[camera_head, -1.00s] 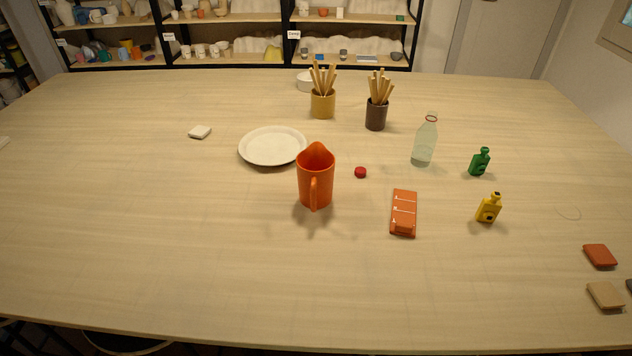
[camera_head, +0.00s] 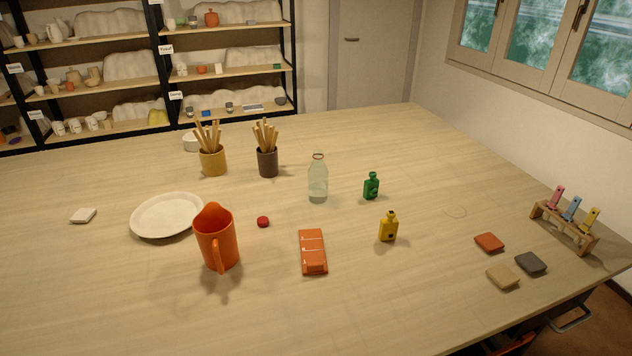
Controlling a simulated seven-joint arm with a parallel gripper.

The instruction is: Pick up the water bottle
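The water bottle (camera_head: 318,182) is clear and pale, with a red ring at its neck. It stands upright near the middle of the table (camera_head: 380,310), between the dark pot of sticks and a small green bottle (camera_head: 371,186). A small red cap (camera_head: 263,222) lies on the table to its lower left. The bottle's top looks uncapped. My gripper is not in view.
An orange pitcher (camera_head: 217,238), white plate (camera_head: 168,216) and orange box (camera_head: 313,252) stand left and in front. A yellow bottle (camera_head: 388,228) is front right. Stick pots (camera_head: 213,161) (camera_head: 268,163) stand behind left. The right front holds tiles (camera_head: 489,242) and a small rack (camera_head: 565,228).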

